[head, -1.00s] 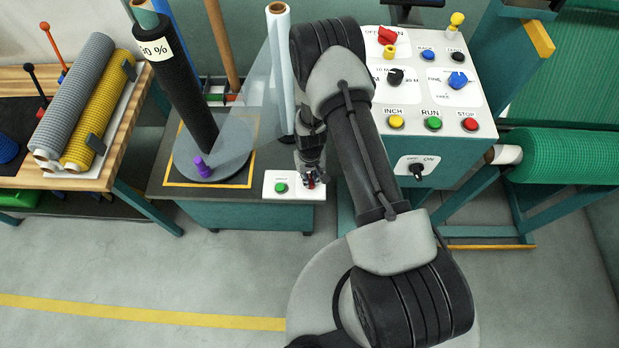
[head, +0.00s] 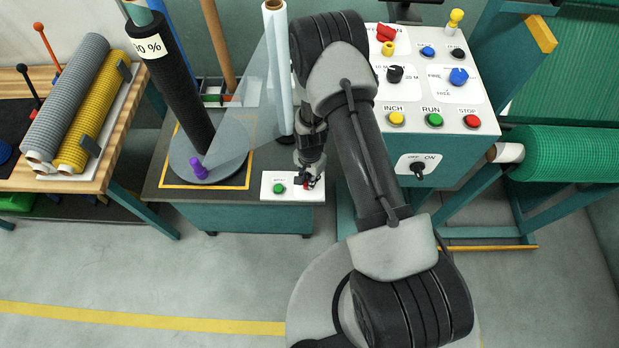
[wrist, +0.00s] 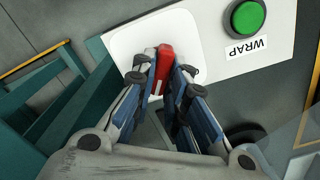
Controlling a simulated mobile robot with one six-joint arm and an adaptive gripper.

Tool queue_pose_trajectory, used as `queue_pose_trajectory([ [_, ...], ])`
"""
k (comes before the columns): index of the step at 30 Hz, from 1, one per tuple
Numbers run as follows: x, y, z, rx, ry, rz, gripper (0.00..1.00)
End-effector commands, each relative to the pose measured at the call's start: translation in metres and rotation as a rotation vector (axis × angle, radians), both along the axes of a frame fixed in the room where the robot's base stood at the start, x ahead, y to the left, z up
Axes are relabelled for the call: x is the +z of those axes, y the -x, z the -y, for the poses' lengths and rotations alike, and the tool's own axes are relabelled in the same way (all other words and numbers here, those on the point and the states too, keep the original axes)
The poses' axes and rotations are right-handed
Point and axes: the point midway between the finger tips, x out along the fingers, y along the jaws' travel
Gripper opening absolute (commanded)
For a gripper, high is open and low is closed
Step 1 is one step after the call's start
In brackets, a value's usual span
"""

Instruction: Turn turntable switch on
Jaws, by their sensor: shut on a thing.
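A red switch handle (wrist: 164,66) stands on a white plate on the small control panel (wrist: 213,25) in the wrist view. My gripper (wrist: 163,80) is shut on this handle, one finger on each side. In the head view my gripper (head: 309,180) is low over the right half of the panel (head: 268,179), with a bit of red (head: 306,187) showing at its tips. The switch's base and any on/off marks are hidden or too small to read. The turntable (head: 217,166) is a grey disc carrying an upright black roll (head: 178,85).
A green WRAP button (wrist: 248,16) sits on the same panel, close beside the switch. A clear film sheet (head: 250,95) and a pale upright roll (head: 278,60) stand behind. A larger console (head: 430,90) with several knobs and buttons is to the right. The floor in front is clear.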

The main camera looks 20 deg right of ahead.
Motion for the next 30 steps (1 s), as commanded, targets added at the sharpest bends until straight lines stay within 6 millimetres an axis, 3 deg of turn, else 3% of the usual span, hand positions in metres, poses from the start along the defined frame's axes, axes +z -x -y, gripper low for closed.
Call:
queue_pose_trajectory([
  [12, 0.0001, 0.0002, 0.0008, -0.182, 0.000, 0.001, 0.00],
  [28, 0.0003, 0.0003, 0.0009, -0.208, 0.000, 0.001, 0.00],
  [29, 0.0003, 0.0003, 0.0010, -0.208, 0.000, 0.001, 0.14],
  [30, 0.0003, 0.0003, 0.0009, -0.208, 0.000, 0.001, 0.17],
])
